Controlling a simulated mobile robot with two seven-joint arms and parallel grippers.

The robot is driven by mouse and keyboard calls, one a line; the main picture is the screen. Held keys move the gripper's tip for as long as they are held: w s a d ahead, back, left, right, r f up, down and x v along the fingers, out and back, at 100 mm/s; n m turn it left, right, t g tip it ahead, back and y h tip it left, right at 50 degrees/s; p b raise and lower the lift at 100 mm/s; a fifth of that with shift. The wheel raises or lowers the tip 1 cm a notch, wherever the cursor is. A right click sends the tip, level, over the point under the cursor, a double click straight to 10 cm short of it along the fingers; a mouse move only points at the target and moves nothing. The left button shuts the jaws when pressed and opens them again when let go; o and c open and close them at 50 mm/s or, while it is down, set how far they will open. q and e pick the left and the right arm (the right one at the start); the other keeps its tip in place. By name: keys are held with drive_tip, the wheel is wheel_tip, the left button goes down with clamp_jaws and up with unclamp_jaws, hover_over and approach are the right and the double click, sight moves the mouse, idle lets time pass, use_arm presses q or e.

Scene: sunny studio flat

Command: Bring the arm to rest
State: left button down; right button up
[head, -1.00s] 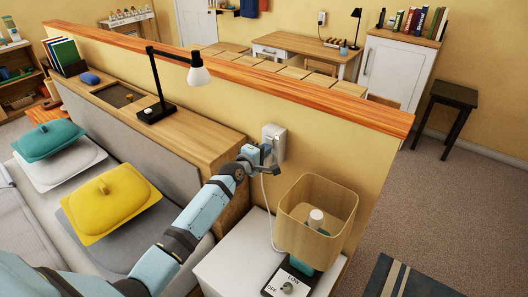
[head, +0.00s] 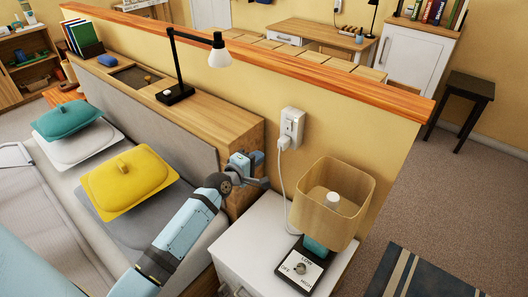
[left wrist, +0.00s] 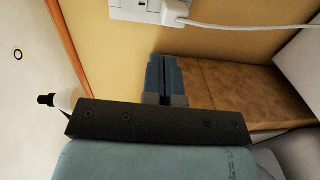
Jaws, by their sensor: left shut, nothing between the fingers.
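My left arm comes in from the lower left in the head view. Its left gripper (head: 260,167) is shut and empty, in front of the half wall, below and left of the wall outlet (head: 292,121). The gripper is apart from the outlet. In the left wrist view the closed fingers (left wrist: 165,80) point toward the wooden surface, with nothing between them. A white plug (head: 285,142) sits in the outlet, and it also shows at the top of the left wrist view (left wrist: 175,12). My right gripper is not in view.
A wooden-shaded lamp (head: 333,203) and an OFF/LOW/HIGH switch box (head: 301,268) stand on the white nightstand (head: 246,262). A white cord runs down from the plug. A black desk lamp (head: 178,92) stands on the headboard shelf.

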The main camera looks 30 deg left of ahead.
use_arm(q)
drive_tip(key=shift+s, duration=0.1)
idle(0.5)
drive_tip(key=s+d+f+m+g+p, duration=0.1)
drive_tip(key=s+d+m, duration=0.4)
drive_tip(key=s, duration=0.5)
drive_tip(key=s+d+f+m+g+p, duration=0.2)
drive_tip(key=s+d+f+m, duration=0.3)
drive_tip(key=s+m, duration=0.3)
drive_tip(key=s+d+f+m+g+p, duration=0.1)
drive_tip(key=s+d+f+m, duration=0.4)
drive_tip(key=s, duration=0.7)
drive_tip(key=shift+d+f+m+g+h+p, duration=0.25)
drive_tip(key=shift+d+m+g+h+p, duration=0.15)
drive_tip(key=shift+m+g, duration=0.4)
